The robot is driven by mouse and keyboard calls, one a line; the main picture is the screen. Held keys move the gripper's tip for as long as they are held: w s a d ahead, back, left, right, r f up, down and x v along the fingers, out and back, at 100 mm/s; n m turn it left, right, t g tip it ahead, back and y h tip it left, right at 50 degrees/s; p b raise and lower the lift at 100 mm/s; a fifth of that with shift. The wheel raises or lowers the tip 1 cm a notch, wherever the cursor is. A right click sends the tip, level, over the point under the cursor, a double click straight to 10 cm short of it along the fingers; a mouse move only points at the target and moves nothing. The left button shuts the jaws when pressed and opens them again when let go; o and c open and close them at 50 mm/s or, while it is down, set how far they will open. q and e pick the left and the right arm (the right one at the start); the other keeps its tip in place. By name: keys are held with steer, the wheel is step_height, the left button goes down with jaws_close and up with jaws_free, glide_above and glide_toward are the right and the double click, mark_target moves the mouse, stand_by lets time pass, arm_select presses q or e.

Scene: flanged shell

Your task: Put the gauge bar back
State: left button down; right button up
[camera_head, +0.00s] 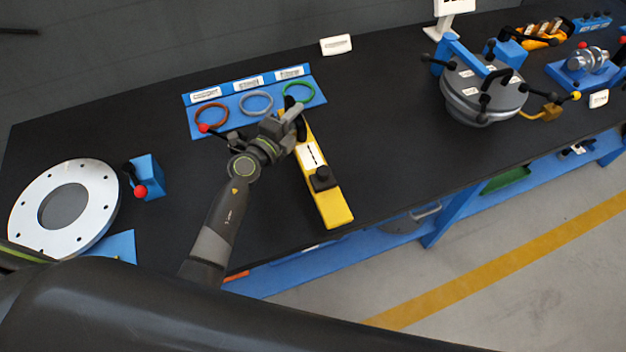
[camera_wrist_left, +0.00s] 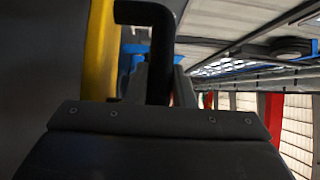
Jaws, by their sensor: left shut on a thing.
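The gauge bar (camera_head: 312,160) is long and yellow, with a white label and a black knob near its front end. In the head view it runs from behind my left gripper toward the bench's front edge. My left gripper (camera_head: 298,118) is at its far end, shut on a black handle. In the left wrist view the black handle (camera_wrist_left: 160,50) stands between the fingers, with the yellow bar (camera_wrist_left: 99,45) beside it. I cannot tell whether the bar touches the bench. My right gripper is not in view.
A blue tray (camera_head: 190,99) with three coloured rings lies behind my left gripper. A flanged silver ring (camera_head: 95,195) and a blue block (camera_head: 150,172) are on the left. A round grey shell (camera_head: 483,105) stands on the right. The black bench (camera_head: 395,125) between is clear.

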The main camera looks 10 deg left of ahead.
arm_select(q)
steer(key=f+b, duration=0.4)
steer(key=f, duration=0.1)
steer(key=shift+w+d+f, duration=0.25)
steer(key=shift+f+b, duration=2.05)
steer(key=shift+f, duration=0.3)
steer(key=shift+r, duration=0.1)
steer(key=c, duration=1.7)
jaws_free()
steer(key=shift+f, duration=0.3)
steer(key=o, duration=0.5)
steer(key=shift+c, duration=0.2)
